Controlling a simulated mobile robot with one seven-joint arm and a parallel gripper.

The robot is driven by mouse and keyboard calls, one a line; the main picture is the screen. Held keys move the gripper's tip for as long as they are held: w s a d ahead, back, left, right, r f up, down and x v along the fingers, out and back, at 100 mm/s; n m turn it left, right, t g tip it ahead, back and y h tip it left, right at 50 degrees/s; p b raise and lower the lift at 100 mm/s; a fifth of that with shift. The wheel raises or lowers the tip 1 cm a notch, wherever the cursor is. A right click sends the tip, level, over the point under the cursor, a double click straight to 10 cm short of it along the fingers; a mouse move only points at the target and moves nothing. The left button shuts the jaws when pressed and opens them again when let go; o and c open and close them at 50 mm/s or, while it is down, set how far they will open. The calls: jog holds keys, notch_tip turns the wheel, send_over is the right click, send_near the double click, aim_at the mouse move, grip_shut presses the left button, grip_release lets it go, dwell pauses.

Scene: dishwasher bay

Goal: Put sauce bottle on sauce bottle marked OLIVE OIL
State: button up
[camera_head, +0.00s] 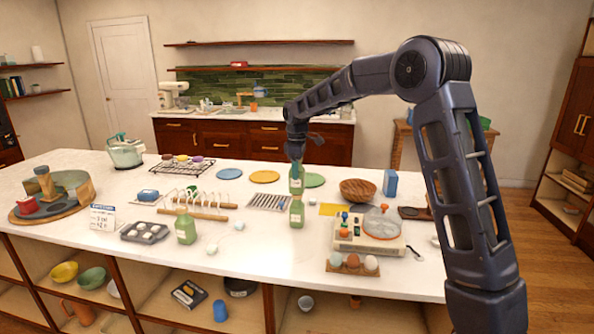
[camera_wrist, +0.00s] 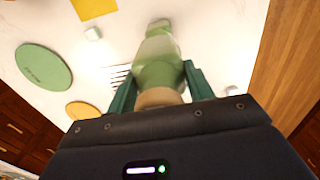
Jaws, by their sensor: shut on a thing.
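My gripper (camera_head: 296,163) points down over the middle of the counter, shut on a green sauce bottle (camera_head: 296,184). In the wrist view the held bottle (camera_wrist: 158,72) sits between the teal fingers (camera_wrist: 160,86), its tan top toward my wrist. A second green bottle (camera_head: 297,214) with a pale label stands upright on the counter, directly below the held one in the head view. I cannot tell whether the two touch. A third green bottle (camera_head: 186,229) with a pale label stands further left, near the front edge. The label lettering is too small to read.
A cooking appliance (camera_head: 350,232) and an egg holder (camera_head: 352,268) stand close on the right. A wooden bowl (camera_head: 358,190) and green plate (camera_head: 314,180) lie behind.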

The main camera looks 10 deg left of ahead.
jog(key=shift+f, duration=0.1)
jog(key=o, duration=1.3)
jog(key=shift+f, duration=0.1)
notch_tip(320, 180, up, 12)
jog(key=shift+r, duration=0.15)
jog(key=shift+d+r, duration=0.15)
jog(key=shift+d, duration=0.15)
jog(key=s+d+r+m+t, duration=0.1)
jog(key=s+d+r+m, duration=0.2)
jog(key=d, duration=0.7)
jog(key=s+d+m+t, duration=0.1)
jog(key=s+d+m, duration=0.3)
jog(key=d, duration=0.5)
jog(key=s+d+r+m, duration=0.2)
jog(key=s+d, duration=0.3)
jog(key=d, duration=0.5)
jog(key=s+d+f+m+t, duration=0.1)
jog(key=s+d+f+m, duration=0.2)
jog(key=s+d, duration=0.2)
jog(key=s+d+f+m, duration=0.3)
jog(key=s+d, duration=0.3)
jog(key=s, duration=0.3)
jog(key=s+d+f+m+t, duration=0.1)
jog(key=s+d+f+m, duration=0.2)
jog(key=s+d+f, duration=0.2)
jog(key=shift+s+d+t, duration=0.25)
jog(key=shift+s+t, duration=0.05)
jog(key=shift+s, duration=0.75)
